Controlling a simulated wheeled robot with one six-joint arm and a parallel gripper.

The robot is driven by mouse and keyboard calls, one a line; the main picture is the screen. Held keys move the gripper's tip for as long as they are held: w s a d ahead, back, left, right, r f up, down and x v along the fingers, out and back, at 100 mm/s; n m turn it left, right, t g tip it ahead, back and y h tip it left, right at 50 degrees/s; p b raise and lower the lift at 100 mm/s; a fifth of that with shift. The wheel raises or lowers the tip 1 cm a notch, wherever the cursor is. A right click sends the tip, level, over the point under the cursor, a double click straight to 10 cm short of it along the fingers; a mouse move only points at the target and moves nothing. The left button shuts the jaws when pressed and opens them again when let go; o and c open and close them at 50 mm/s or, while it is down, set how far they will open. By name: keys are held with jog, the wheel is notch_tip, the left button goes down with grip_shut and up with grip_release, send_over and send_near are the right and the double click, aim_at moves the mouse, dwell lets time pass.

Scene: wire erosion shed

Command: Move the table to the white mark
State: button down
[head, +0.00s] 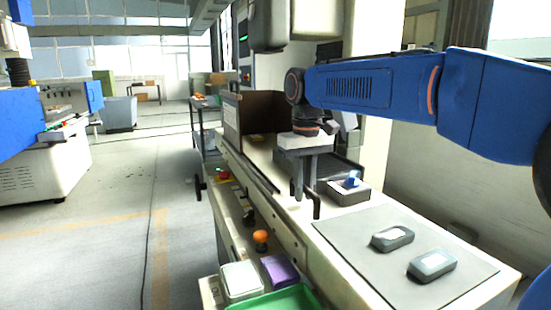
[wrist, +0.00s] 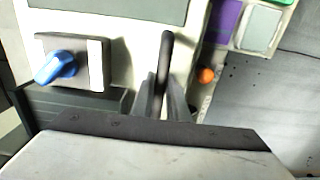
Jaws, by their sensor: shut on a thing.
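My gripper (head: 306,192) points down over the light bench of the machine. Its fingers also show in the wrist view (wrist: 161,98), closed around a dark upright handle (wrist: 167,48). The handle also shows in the head view (head: 317,207), at the bench's front edge. Which part is the movable table I cannot tell for sure; a dark slide-like block (wrist: 75,102) lies beside the handle. A white strip (wrist: 96,52) crosses a dark box with a blue knob (wrist: 54,68); whether this is the white mark I cannot tell.
A grey mat (head: 345,255) with two dark-grey devices (head: 392,238) lies on the near bench. An orange knob (head: 261,236) and a red button (head: 223,173) sit along the front. A green tray (head: 285,300) and a purple box (head: 280,270) are below. Floor at left is open.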

jog(key=shift+w+a, duration=0.25)
jog(key=shift+w, duration=0.3)
jog(key=shift+w+a, duration=0.2)
jog(key=shift+w, duration=0.3)
jog(key=c, duration=0.8)
grip_release()
jog(key=shift+o, duration=0.2)
jog(key=shift+r, duration=3.95)
jog(key=shift+s, duration=0.15)
